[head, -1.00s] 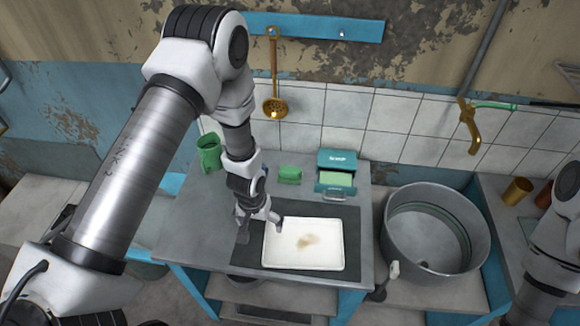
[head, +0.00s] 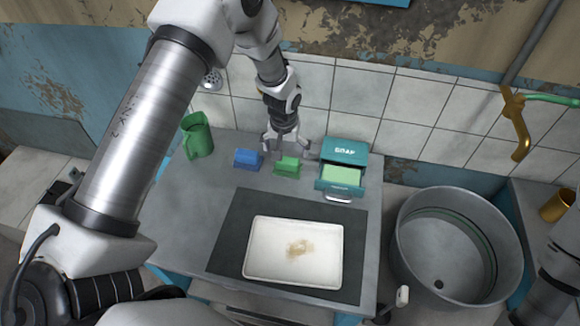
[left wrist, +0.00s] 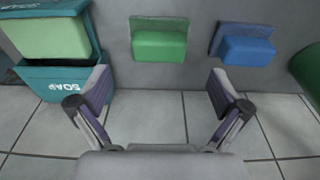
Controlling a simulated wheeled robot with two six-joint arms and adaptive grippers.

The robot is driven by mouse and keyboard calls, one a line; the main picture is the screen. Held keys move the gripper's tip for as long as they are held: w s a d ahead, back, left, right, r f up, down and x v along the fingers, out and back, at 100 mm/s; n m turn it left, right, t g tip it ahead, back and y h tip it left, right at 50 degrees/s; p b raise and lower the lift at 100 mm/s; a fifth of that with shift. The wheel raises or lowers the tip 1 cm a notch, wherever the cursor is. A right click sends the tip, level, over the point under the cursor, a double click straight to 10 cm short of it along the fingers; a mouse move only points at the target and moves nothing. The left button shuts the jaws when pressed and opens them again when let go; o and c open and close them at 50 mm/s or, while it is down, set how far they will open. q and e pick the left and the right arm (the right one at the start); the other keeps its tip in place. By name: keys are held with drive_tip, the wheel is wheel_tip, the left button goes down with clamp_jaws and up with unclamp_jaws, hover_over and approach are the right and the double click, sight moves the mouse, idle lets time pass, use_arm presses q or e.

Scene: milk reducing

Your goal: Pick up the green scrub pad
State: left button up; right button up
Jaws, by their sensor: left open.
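The green scrub pad (head: 287,166) lies on the grey table, between a blue scrub pad (head: 248,159) and a teal soap box (head: 345,153). My left gripper (head: 286,150) is open and empty, just behind and above the green pad in the head view. In the left wrist view, the green pad (left wrist: 158,42) is ahead of the spread fingers (left wrist: 157,95), apart from them. The blue pad (left wrist: 245,46) is to its right and the soap box (left wrist: 60,70) to its left. My right gripper is not in view; only part of that arm shows at the right edge.
A white tray (head: 262,270) with a brown stain sits on a dark mat (head: 228,230) at the front. A green jug (head: 197,136) stands at the left. The soap box's open drawer holds a green soap block (head: 341,176). A large metal basin (head: 402,250) is at the right.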

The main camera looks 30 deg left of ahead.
sight(287, 160)
use_arm(q)
drive_tip(key=f+p, duration=0.1)
drive_tip(key=f, duration=0.1)
drive_tip(key=f+p, duration=0.1)
drive_tip(key=f, duration=0.1)
drive_tip(key=w+f, duration=0.1)
drive_tip(key=f, duration=0.1)
drive_tip(key=shift+p, duration=0.4)
drive_tip(key=shift+f, duration=0.3)
drive_tip(key=c, duration=1.2)
